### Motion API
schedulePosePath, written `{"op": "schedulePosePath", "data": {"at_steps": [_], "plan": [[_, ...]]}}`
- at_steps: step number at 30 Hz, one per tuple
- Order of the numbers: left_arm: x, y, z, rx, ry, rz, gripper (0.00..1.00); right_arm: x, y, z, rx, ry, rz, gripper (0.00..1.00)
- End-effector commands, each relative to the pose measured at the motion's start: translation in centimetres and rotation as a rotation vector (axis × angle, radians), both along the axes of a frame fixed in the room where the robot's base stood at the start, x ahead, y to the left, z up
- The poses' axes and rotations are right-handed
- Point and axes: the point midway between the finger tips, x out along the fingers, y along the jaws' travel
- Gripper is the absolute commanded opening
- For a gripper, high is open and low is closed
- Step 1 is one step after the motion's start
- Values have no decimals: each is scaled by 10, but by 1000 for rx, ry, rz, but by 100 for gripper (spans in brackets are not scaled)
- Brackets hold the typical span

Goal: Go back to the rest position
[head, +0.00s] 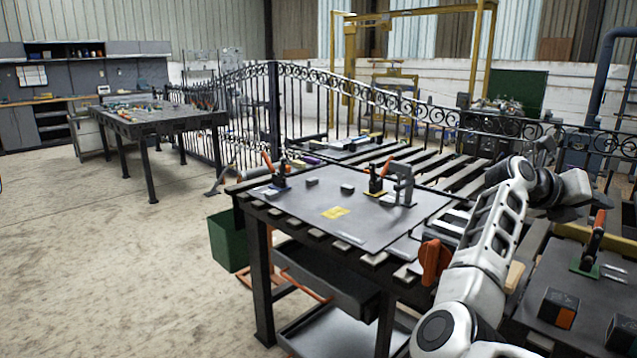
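My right arm, white with dark joints, rises from the lower right in the head view. It bends at the top beside the worktable, and its far end points to the right. My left arm and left gripper are not in view. The black scroll gate (274,110) stands behind the table.
A dark worktable (300,222) with red-handled clamps (376,180) and a yellow label is close, left of my arm. Another table (606,268) with dark blocks is at right. A green bin (228,240) stands at left. The left floor is open.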

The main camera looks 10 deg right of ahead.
Motion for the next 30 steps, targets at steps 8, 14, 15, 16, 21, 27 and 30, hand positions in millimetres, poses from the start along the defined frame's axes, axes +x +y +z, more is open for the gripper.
{"op": "schedulePosePath", "data": {"at_steps": [8, 14, 15, 16, 21, 27, 30], "plan": [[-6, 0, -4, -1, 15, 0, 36, 12, 55, 29, -809, 625, 233, 38], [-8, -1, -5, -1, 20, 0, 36, 55, 178, -36, -1300, 1093, 605, 38], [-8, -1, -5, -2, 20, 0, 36, 58, 201, -57, -1371, 1168, 679, 38], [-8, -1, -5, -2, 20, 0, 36, 58, 218, -72, -1421, 1221, 734, 38], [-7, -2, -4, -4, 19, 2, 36, 36, 305, -168, -1655, 1486, 1051, 38], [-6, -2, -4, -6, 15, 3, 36, -36, 388, -273, -1858, 1736, 1431, 38], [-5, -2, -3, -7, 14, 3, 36, -82, 418, -314, -1930, 1835, 1609, 38]]}}
